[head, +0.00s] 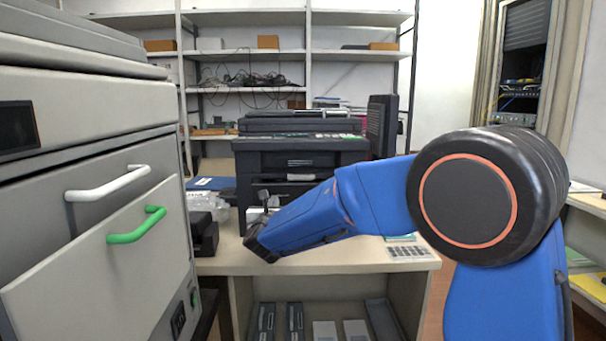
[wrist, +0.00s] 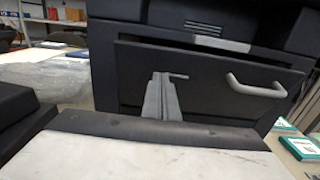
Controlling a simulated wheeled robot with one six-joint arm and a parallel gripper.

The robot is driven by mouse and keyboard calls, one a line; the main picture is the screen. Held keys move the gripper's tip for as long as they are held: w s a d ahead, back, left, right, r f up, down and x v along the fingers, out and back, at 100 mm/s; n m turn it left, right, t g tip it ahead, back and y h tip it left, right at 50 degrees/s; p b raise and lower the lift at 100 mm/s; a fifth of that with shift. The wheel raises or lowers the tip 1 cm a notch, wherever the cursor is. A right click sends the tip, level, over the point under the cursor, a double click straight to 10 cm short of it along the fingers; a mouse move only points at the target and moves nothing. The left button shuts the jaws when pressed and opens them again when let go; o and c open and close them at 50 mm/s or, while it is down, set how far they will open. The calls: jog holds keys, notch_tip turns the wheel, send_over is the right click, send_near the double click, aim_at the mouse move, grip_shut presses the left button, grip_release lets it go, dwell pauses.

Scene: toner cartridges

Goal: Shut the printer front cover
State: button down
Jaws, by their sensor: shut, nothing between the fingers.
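The black printer (head: 300,150) stands on the desk; my arm hides its lower front in the head view. In the wrist view its dark front cover (wrist: 210,75) has a light grey handle (wrist: 257,87) at the right. The cover seems to lean out a little at the top, but I cannot tell how far. My gripper (head: 264,196) is low before the printer's left front. In the wrist view its grey fingers (wrist: 161,85) are shut and empty, in front of the cover, left of the handle. I cannot tell whether they touch it.
A large grey machine (head: 85,110) stands at the left, its lower panel (head: 95,255) with a green handle leaning outward. A black box (head: 203,233) and clear plastic wrap (head: 210,206) lie left of the printer. A calculator-like item (head: 408,251) lies right on the desk.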

jog(key=shift+w, duration=0.1)
jog(key=s, duration=0.6)
jog(key=shift+a+r, duration=0.1)
jog(key=shift+r, duration=0.1)
dwell(0.9)
